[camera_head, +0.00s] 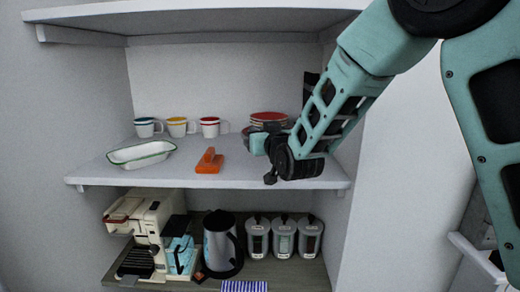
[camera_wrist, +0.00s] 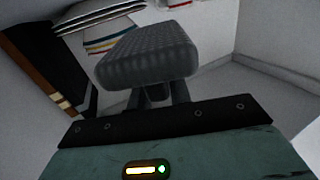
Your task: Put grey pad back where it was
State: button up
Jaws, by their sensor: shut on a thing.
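The grey pad (camera_wrist: 148,55), a rounded block with a textured surface, fills the upper middle of the wrist view. My gripper (camera_wrist: 155,94) is shut on it, with the fingers mostly hidden beneath the pad. In the head view my gripper (camera_head: 268,146) is at the right part of the middle shelf (camera_head: 235,174), in front of the red-topped stack. I cannot make out the pad clearly in the head view. I cannot tell whether the pad touches the shelf.
Mugs (camera_head: 178,127), a white green-rimmed dish (camera_head: 141,155) and an orange object (camera_head: 209,161) stand on the middle shelf. The red-topped stack (camera_head: 269,118) is behind my gripper. The lower shelf holds a coffee machine (camera_head: 148,228), a kettle (camera_head: 221,243) and canisters (camera_head: 284,239).

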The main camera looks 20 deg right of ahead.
jog(key=shift+f+p, duration=0.75)
jog(key=shift+f, duration=1.8)
jog(key=shift+f, duration=0.15)
jog(key=o, duration=0.9)
